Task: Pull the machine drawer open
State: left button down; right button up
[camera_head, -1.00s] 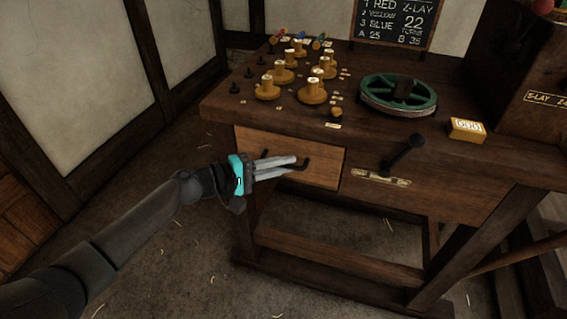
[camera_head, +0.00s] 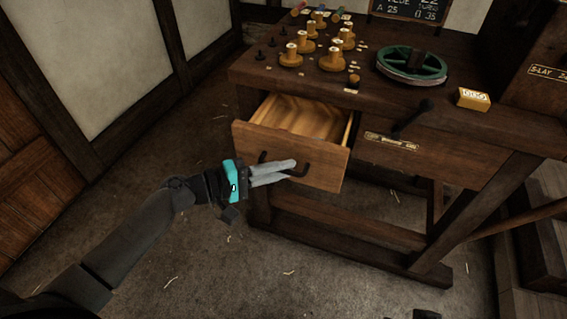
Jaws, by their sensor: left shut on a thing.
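The machine drawer (camera_head: 325,168) is a light wooden box with a dark bar handle (camera_head: 301,170) on its front. It stands well out of the dark machine bench, and its bare wooden inside shows, with no object visible in it. My left gripper (camera_head: 289,171) comes in from the left in front of the drawer and is shut on the handle. The fingers hide much of the handle. My right gripper is not in view.
The dark wooden bench (camera_head: 480,120) carries several wooden bobbins (camera_head: 291,57), a green wheel (camera_head: 412,66) and a yellow counter box (camera_head: 473,99). A black crank handle (camera_head: 413,119) sticks out right of the drawer. The floor (camera_head: 190,265) in front is clear apart from straw bits.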

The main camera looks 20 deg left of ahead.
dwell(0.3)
pick_arm(q)
jog(key=c, duration=1.2)
grip_release()
jog(key=shift+o, duration=0.2)
jog(key=p+v, duration=0.3)
jog(key=v, duration=1.2)
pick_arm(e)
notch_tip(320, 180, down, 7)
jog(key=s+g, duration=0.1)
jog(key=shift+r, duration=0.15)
